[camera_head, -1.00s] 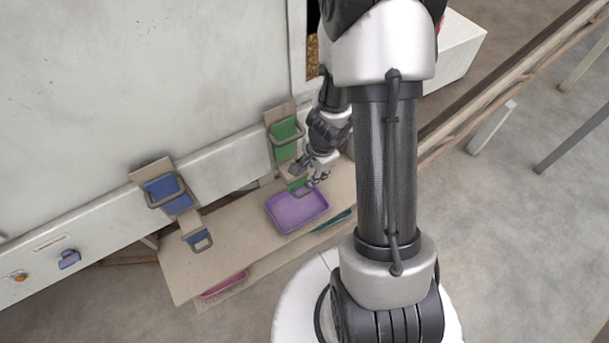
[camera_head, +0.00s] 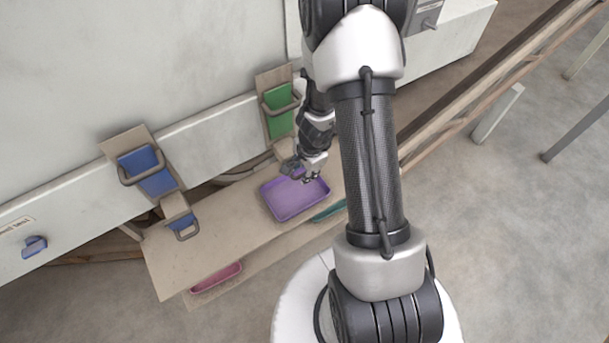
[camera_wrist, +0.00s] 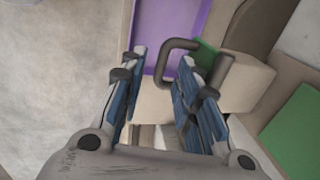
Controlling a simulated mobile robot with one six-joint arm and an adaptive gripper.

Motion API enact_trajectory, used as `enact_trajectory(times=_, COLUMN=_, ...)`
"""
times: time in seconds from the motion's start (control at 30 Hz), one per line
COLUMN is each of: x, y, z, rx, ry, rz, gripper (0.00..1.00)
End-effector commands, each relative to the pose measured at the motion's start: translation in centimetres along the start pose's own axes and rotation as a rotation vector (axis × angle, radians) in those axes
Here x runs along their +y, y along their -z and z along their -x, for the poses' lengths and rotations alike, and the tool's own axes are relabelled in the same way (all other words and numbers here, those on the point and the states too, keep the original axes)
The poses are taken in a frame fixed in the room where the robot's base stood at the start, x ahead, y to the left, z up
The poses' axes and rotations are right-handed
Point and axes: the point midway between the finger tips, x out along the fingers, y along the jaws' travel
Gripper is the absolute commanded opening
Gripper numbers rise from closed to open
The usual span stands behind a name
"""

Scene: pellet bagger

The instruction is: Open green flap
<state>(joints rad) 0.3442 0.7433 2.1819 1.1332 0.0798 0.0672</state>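The small green flap (camera_wrist: 207,52) shows partly in the wrist view, on the beige spout. Its dark U-shaped handle (camera_wrist: 180,43) reaches over the gap between my fingers. My gripper (camera_wrist: 160,62) is open, with blue-padded fingers apart. One leg of the handle lies between the fingers, and the right finger overlaps the loop. I cannot tell whether they touch. In the head view my gripper (camera_head: 303,172) is at the foot of the green-panelled chute, and the small flap is hidden behind it. A larger green panel (camera_head: 279,122) with a handle sits higher on that chute.
A purple tray (camera_head: 270,208) lies on the wooden shelf (camera_head: 180,260) just below my gripper. A blue panel (camera_head: 155,181) and a smaller blue flap (camera_head: 181,222) with handles are to the left. A pink tray (camera_head: 215,278) is lower down. A rail runs along the right.

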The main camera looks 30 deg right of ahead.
Motion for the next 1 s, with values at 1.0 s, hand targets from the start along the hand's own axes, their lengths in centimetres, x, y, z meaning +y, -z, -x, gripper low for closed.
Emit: enact_trajectory(times=1.0, x=-0.02, y=0.01, z=-0.69, rx=0.000, ry=0.000, rz=0.000, gripper=0.00)
